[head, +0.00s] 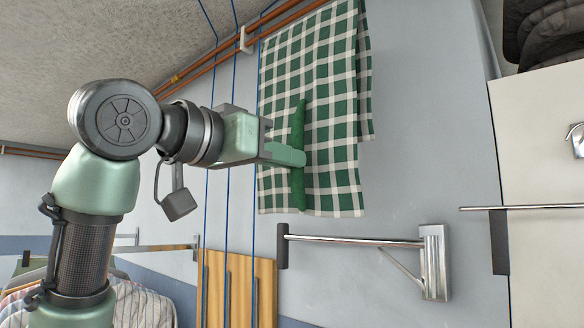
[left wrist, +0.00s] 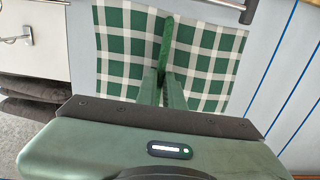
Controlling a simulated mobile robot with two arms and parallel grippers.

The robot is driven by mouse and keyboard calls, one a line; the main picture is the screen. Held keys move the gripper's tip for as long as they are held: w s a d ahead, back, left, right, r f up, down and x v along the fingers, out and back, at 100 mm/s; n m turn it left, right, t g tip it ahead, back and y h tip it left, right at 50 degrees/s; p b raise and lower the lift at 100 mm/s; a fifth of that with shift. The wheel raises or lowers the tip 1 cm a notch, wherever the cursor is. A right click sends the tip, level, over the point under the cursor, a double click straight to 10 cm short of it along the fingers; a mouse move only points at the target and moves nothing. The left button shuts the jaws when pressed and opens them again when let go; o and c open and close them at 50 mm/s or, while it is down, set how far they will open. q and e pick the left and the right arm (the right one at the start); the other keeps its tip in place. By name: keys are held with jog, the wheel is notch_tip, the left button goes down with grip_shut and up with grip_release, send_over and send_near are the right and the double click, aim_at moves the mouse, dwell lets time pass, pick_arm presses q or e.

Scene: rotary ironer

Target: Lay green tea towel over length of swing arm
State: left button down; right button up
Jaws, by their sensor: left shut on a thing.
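The green-and-white checked tea towel (head: 335,110) hangs spread in front of the grey wall, its top running out of the picture. It also fills the upper middle of the left wrist view (left wrist: 120,45). My left gripper (head: 300,156) is shut on a narrow upright ridge of green cloth at the towel's front, seemingly a pinched fold. The cloth spreads to both sides of the fingers. The chrome swing arm (head: 350,240) sticks out level from a metal wall bracket (head: 433,262), below the towel and apart from it. Its free end has a black cap. My right gripper is not in view.
Copper pipes (head: 215,57) run along the upper wall, partly behind the towel. Blue lines (head: 229,120) run down the wall. Wooden boards (head: 238,288) stand below, left of the swing arm. A cream cabinet (head: 545,140) with a chrome rail stands at the right.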

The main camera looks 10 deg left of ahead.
pick_arm(q)
jog(key=p+x, duration=0.1)
jog(key=x, duration=0.3)
jog(key=shift+w+d+f, duration=0.1)
jog(key=shift+w+d, duration=0.05)
jog(key=shift+d, duration=0.05)
jog(key=shift+w+d+p, duration=0.1)
jog(key=shift+w+p, duration=0.1)
jog(key=shift+p, duration=0.25)
jog(key=shift+p+x, duration=0.95)
jog(key=shift+x, duration=1.05)
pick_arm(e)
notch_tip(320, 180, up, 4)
pick_arm(q)
jog(key=f+b, duration=0.3)
jog(key=f, duration=0.1)
jog(key=w+d+f+b, duration=0.1)
jog(key=f+b, duration=0.2)
jog(key=f, duration=0.1)
jog(key=f+b, duration=0.3)
jog(key=f, duration=0.1)
jog(key=shift+w+d+f, duration=0.1)
jog(key=shift+w+d, duration=0.1)
jog(key=shift+w, duration=0.2)
notch_tip(320, 180, down, 26)
jog(key=b, duration=1.8)
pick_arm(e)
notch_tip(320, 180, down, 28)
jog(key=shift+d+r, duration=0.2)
